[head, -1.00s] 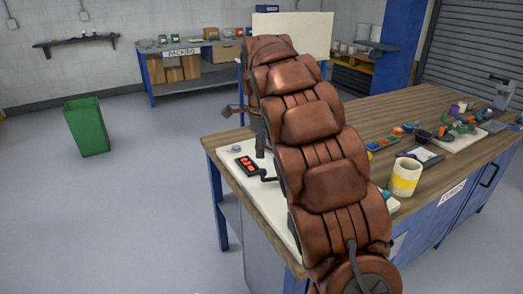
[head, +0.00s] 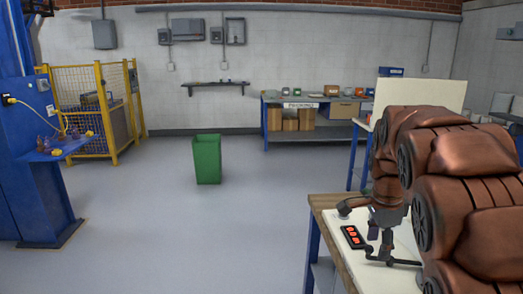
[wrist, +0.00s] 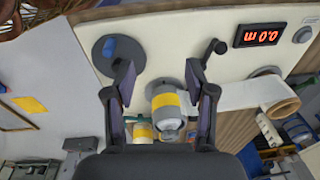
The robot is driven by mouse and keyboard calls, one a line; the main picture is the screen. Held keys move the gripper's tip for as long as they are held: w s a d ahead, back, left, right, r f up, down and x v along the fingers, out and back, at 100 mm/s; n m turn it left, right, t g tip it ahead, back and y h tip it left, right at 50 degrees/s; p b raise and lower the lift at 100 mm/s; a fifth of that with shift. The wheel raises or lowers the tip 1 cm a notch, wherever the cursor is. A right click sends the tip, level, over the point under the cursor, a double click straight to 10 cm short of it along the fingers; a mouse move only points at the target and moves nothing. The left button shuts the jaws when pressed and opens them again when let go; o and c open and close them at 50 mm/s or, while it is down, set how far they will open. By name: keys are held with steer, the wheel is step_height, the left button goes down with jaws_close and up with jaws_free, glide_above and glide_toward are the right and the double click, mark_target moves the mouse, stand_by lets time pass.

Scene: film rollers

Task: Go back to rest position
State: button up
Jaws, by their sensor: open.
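My gripper (wrist: 158,73) is open in the wrist view, its two dark fingers spread apart with nothing gripped between them. Beyond and between the fingers is a pale cylinder with a yellow band (wrist: 166,104). A second yellow-banded item (wrist: 143,132) is partly hidden by my gripper. In the head view my brown, segmented arm fills the right side. A dark grey part at its end, which looks like my gripper (head: 386,218), hangs by the bench's white board (head: 405,246); its fingers are hard to make out there.
A red-lit display (head: 352,237) and a black crank (head: 388,262) are on the board. The wrist view also shows a dark disc with a blue knob (wrist: 103,58) and a roll (wrist: 279,102). A green bin (head: 207,158) stands on open floor; a packing table (head: 310,100) is behind.

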steer(key=s+a+f+n+g+p, duration=0.1)
steer(key=s+a+n, duration=0.3)
steer(key=s+n, duration=0.5)
steer(key=s+a+f+n+g+p, duration=0.1)
steer(key=s+a+n+p, duration=0.3)
steer(key=s, duration=1.8)
steer(key=shift+s+a+f+n+g+y, duration=0.35)
steer(key=shift+a+f+n, duration=0.35)
steer(key=shift+n, duration=1.7)
steer(key=shift+r, duration=0.1)
